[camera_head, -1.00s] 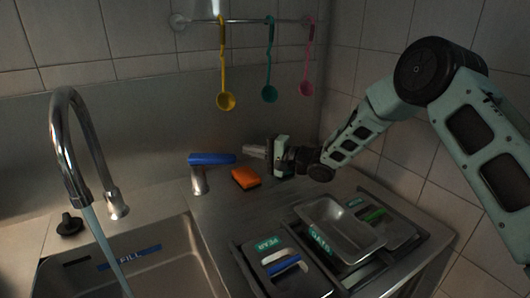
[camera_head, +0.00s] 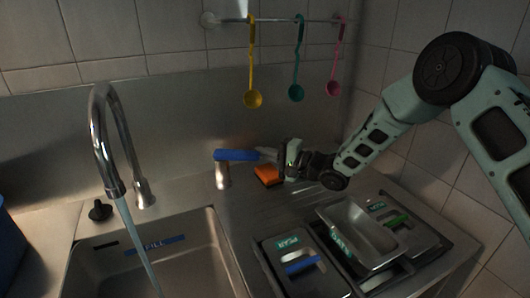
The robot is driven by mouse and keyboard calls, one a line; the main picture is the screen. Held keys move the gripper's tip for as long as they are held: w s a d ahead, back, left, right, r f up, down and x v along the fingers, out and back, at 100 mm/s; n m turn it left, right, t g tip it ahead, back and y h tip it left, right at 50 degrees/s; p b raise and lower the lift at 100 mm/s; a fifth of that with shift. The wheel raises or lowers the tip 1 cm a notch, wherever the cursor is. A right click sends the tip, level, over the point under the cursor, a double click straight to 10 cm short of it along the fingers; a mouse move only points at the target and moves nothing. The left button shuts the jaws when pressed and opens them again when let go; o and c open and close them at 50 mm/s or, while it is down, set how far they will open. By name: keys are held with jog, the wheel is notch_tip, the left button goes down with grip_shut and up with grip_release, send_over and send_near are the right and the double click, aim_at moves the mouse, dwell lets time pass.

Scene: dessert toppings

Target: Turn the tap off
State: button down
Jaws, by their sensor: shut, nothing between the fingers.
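The chrome gooseneck tap (camera_head: 103,135) stands at the left, and a stream of water (camera_head: 138,245) runs from its spout into the sink (camera_head: 190,268). The blue tap lever (camera_head: 236,155) lies roughly level on a short metal post (camera_head: 222,177) to the right of the sink. My gripper (camera_head: 267,154) comes in from the right with its fingers shut and empty. Its fingertips are at the right end of the lever. I cannot tell whether they touch it.
An orange sponge (camera_head: 268,175) lies just below my gripper. Metal containers (camera_head: 355,232) with green labels stand on the right counter. Yellow (camera_head: 252,98), teal (camera_head: 296,92) and pink (camera_head: 333,88) ladles hang from a wall rail.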

jog(key=shift+s+a+p, duration=0.1)
jog(key=shift+s+p, duration=0.25)
jog(key=shift+s, duration=1.3)
jog(key=shift+r, duration=0.1)
